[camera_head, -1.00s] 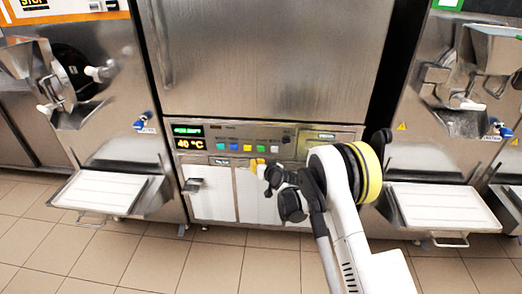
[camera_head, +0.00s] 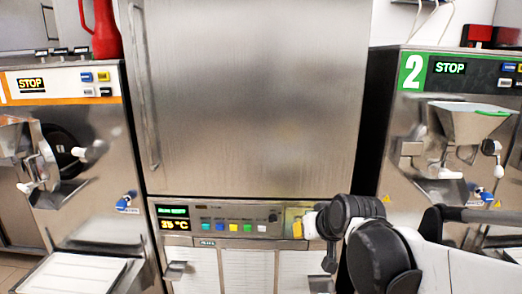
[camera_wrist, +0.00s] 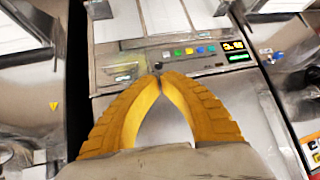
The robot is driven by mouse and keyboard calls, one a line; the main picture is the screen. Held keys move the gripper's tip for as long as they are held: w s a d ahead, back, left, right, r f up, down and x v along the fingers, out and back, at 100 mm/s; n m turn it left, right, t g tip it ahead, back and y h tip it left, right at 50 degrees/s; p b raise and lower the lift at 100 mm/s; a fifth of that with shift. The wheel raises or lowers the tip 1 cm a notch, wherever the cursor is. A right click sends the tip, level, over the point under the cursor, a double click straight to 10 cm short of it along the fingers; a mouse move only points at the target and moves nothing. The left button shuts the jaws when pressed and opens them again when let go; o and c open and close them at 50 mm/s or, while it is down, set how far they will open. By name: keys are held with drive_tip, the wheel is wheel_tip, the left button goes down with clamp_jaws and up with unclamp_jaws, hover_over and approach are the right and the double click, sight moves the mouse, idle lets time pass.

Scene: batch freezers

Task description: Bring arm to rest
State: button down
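In the head view, my gripper (camera_head: 297,228) shows only as small yellow fingers in front of the right part of the middle machine's control panel (camera_head: 225,222). My dark and white arm links hide most of it. In the wrist view, my gripper (camera_wrist: 158,72) has two yellow ribbed fingers whose tips meet, with nothing between them. The control panel (camera_wrist: 190,62) appears upside down beyond the tips, with its coloured buttons and lit display. I cannot tell how far the tips are from the panel.
The tall steel cabinet (camera_head: 255,100) stands in the middle. A batch freezer with an orange-edged panel (camera_head: 60,85) stands left, and one marked 2 (camera_head: 413,72) right. A white tray (camera_head: 72,275) juts out at lower left. A red jug (camera_head: 104,30) stands at upper left.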

drive_tip(key=s+d+f+g+h, duration=0.1)
drive_tip(key=s+d, duration=0.3)
drive_tip(key=s, duration=0.7)
drive_tip(key=s+d+f+m+h, duration=0.1)
drive_tip(key=s+d+f, duration=0.2)
drive_tip(key=s, duration=0.8)
drive_tip(key=shift+s+d+f+m+g, duration=0.2)
drive_tip(key=shift+d+m+g, duration=0.1)
drive_tip(key=shift+d+g, duration=0.15)
drive_tip(key=shift+r, duration=0.1)
idle(5.2)
